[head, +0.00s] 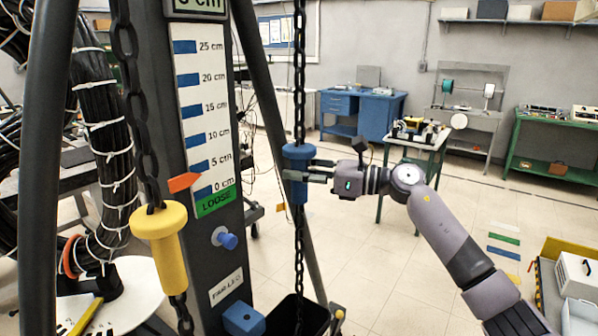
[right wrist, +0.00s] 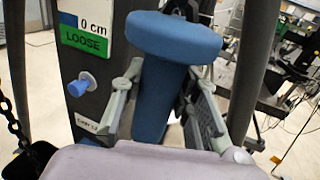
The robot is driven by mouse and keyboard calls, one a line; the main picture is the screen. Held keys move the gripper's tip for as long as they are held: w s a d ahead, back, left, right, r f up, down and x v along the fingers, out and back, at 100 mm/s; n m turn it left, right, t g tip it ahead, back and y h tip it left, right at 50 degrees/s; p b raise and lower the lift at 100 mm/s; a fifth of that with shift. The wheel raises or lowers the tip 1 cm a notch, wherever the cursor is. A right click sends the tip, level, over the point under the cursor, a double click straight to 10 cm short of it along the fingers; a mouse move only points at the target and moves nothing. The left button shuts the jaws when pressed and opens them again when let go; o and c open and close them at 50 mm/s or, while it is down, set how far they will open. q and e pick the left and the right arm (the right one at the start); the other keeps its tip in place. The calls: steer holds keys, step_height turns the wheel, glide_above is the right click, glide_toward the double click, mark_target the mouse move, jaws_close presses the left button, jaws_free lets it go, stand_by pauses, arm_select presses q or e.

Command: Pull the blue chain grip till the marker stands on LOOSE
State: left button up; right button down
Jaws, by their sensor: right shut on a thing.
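The blue chain grip (head: 297,157) hangs on the right-hand chain. My right gripper (head: 308,171) is shut on it, below its wide top collar. In the right wrist view the fingers (right wrist: 165,110) lie on both sides of the blue grip (right wrist: 172,40). The orange marker (head: 184,182) points right at the scale (head: 205,110), between 0 cm and 5 cm, above the green LOOSE field (head: 215,201). LOOSE also shows in the right wrist view (right wrist: 85,40), where I cannot see the marker. My left gripper is out of view.
A yellow grip (head: 160,245) hangs on the left chain, in front of the dark column. A blue knob (head: 228,240) sticks out of the column below the scale. A black bin (head: 300,318) stands under the right chain. Open floor (head: 390,270) lies to the right.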

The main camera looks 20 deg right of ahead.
steer(key=shift+f, duration=0.1)
step_height(320, 180, down, 20)
steer(key=b, duration=1.7)
steer(key=c, duration=1.6)
jaws_free()
steer(key=o, duration=0.4)
steer(key=shift+r, duration=0.25)
steer(key=v, duration=1.2)
